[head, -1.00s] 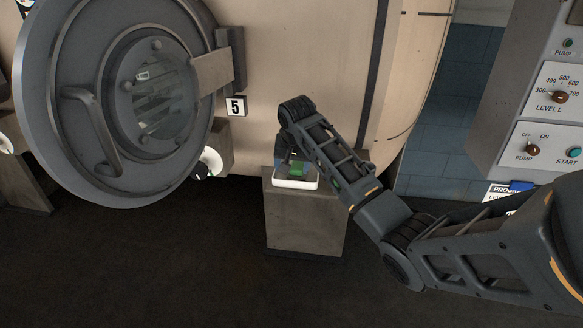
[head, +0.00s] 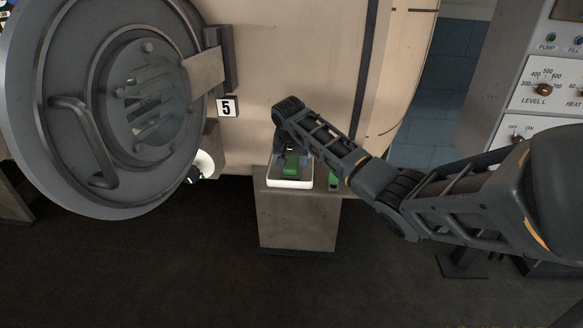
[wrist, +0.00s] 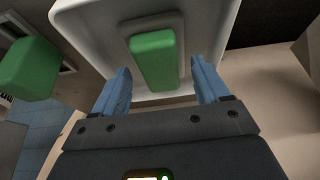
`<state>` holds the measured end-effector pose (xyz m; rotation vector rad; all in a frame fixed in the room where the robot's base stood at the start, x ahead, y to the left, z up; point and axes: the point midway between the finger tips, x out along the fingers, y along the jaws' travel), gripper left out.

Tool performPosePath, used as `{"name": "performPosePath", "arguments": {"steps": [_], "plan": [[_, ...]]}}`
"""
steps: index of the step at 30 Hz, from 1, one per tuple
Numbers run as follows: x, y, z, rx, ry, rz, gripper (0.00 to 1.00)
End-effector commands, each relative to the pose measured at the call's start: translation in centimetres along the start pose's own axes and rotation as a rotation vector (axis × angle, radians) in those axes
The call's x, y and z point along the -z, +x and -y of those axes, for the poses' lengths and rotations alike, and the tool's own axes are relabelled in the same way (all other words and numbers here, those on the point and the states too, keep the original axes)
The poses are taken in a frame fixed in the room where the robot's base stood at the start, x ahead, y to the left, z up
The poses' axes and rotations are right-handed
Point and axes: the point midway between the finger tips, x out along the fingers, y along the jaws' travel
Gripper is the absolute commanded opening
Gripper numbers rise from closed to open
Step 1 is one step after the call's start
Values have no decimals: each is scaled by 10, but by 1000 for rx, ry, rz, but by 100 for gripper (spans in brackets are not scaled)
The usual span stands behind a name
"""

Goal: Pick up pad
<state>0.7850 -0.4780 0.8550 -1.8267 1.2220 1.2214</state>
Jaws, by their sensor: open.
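A green block, which I take to be the pad (head: 292,165), rests on a white shallow tray (head: 290,184) on a pedestal. In the wrist view the pad (wrist: 154,58) lies on a raised grey strip in the white tray (wrist: 100,45). My gripper (wrist: 160,65) is open, with its blue fingers on either side of the pad's near end and a gap on each side. Nothing is held. In the head view the fingers are mostly hidden behind my wrist and cannot be made out clearly.
A second green block (head: 333,181) is right of the tray; it also shows in the wrist view (wrist: 28,68). The pedestal (head: 297,223) stands before a beige vessel with a round grey door (head: 100,110) at left. A control panel (head: 530,90) is at right. The dark floor in front is clear.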

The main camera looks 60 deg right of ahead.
Motion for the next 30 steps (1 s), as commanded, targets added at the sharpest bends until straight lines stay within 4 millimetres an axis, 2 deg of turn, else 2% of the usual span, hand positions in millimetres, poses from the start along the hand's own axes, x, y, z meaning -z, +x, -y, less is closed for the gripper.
{"name": "performPosePath", "arguments": {"steps": [9, 21, 30], "plan": [[0, 5, 0, 1, 0, 0, 74], [0, 5, 0, 1, 0, 0, 35], [1, 3, 0, 1, 0, -1, 34]]}}
